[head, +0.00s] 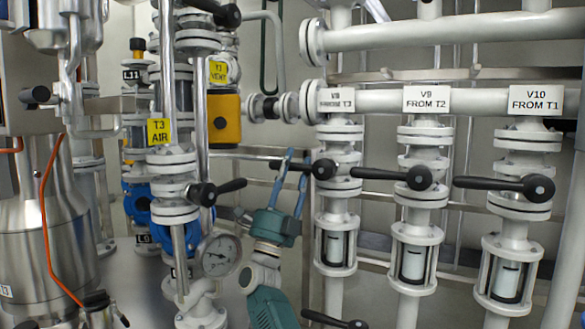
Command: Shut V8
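The V8 valve is under the label "V8 FROM T3" (336,100) on the left white vertical pipe. Its black lever (323,169) lies roughly level, its hub in front of the pipe and its handle pointing left. My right gripper (299,152), with a teal body and two blue fingers, reaches up from below. Its fingers are apart and cross the handle in the picture. Part of the handle shows between them and its end shows to their left. I cannot tell whether they touch it. My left gripper is not in view.
Similar black levers belong to V9 (419,178) and V10 (538,187) on the right. Another lever (203,194) and a pressure gauge (219,254) stand left of my gripper. A low lever (335,321) is at the bottom. Pipes crowd the area.

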